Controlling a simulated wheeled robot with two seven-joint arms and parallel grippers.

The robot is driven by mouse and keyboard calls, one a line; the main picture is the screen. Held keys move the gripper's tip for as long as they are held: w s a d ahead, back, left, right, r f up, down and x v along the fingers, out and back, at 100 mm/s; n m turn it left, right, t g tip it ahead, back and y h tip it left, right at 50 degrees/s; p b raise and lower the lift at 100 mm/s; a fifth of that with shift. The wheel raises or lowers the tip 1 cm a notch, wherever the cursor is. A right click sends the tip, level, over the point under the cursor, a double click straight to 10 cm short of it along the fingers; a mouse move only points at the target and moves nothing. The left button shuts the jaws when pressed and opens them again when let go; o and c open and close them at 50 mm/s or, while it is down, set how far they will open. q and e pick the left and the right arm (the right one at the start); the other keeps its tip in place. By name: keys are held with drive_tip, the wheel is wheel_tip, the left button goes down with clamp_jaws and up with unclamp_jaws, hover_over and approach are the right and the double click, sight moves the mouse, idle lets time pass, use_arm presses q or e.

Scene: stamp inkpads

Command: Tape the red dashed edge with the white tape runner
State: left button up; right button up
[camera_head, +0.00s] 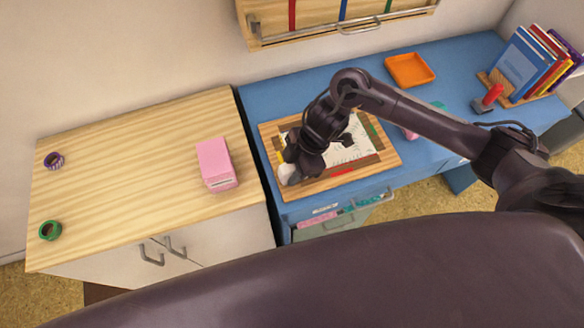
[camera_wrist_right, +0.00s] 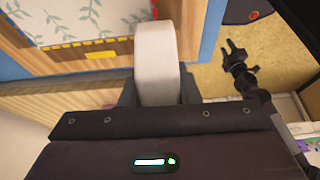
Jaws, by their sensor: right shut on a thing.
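My right gripper (camera_head: 292,166) is shut on the white tape runner (camera_head: 287,176) at the near left corner of the wooden board (camera_head: 348,178). In the right wrist view the white tape runner (camera_wrist_right: 155,62) stands upright between the fingers of my right gripper (camera_wrist_right: 157,95). I cannot tell whether the runner touches the sheet. My left gripper (camera_wrist_right: 240,58) is small in the right wrist view, over the floor, fingers apart and empty.
A yellow piece (camera_wrist_right: 100,54) lies by the dashed edge. The blue table (camera_head: 290,88) also carries an orange tray (camera_head: 410,69), a red-handled stamp (camera_head: 490,96) and books (camera_head: 530,62). A pink box (camera_head: 215,163) and two tape rolls stand on the wooden cabinet (camera_head: 120,155).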

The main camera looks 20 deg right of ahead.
drive_tip(key=shift+f+b, duration=0.35)
drive_tip(key=shift+f, duration=0.25)
drive_tip(key=shift+d, duration=0.15)
drive_tip(key=shift+d+p, duration=0.4)
drive_tip(key=shift+d, duration=1.25)
drive_tip(key=shift+d, duration=0.1)
drive_tip(key=shift+w+d, duration=0.1)
drive_tip(key=shift+d, duration=1.3)
drive_tip(key=shift+w+d+p, duration=0.1)
drive_tip(key=shift+d+p, duration=0.4)
drive_tip(key=shift+d, duration=2.9)
drive_tip(key=shift+w+d, duration=0.1)
drive_tip(key=shift+d, duration=3.05)
drive_tip(key=shift+w+d+b, duration=0.1)
drive_tip(key=shift+d+b, duration=0.6)
drive_tip(key=shift+d, duration=1.95)
